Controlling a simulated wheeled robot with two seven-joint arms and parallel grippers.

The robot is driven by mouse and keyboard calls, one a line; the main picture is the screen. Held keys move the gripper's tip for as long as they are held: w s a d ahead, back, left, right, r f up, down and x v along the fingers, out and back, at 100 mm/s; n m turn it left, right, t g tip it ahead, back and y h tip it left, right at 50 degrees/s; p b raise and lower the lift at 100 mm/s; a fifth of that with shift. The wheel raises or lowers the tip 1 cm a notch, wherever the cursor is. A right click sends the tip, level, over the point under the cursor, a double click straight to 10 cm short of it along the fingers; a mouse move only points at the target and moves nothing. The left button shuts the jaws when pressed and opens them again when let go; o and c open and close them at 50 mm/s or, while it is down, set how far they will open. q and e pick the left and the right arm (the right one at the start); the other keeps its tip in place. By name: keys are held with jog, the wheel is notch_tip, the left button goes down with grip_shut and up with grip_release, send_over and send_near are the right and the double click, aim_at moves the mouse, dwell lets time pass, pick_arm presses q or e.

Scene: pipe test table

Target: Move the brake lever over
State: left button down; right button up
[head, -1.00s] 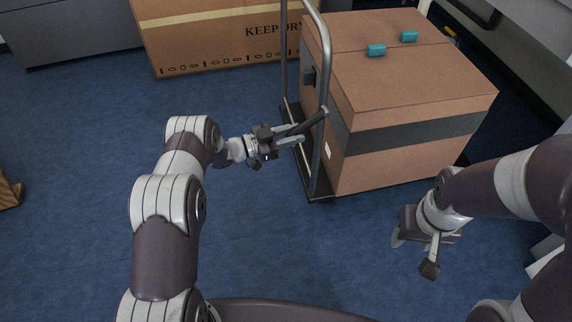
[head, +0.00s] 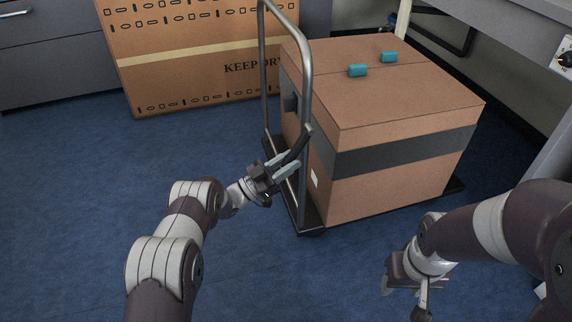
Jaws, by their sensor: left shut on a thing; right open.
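The brake lever (head: 301,143) is a short dark bar on the near upright of the hand cart's grey tube handle (head: 307,80). It slants from the upright down and to the left. My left gripper (head: 286,164) is shut on its lower part, and the fingers hide some of it. My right gripper (head: 404,287) is open and empty, low over the floor to the right of the cart, apart from everything.
The cart's dark deck (head: 311,222) carries a large brown box (head: 400,95) with a dark band and two teal blocks (head: 358,71) on top. Another carton (head: 190,60) stands behind. Blue floor (head: 80,200) is clear at left.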

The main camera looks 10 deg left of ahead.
pick_arm(q)
jog(key=c, duration=0.9)
grip_release()
jog(key=shift+d, duration=0.1)
jog(key=shift+s+a+f, duration=0.1)
jog(key=shift+a, duration=0.2)
jog(key=p+v, duration=0.3)
jog(key=v, duration=0.9)
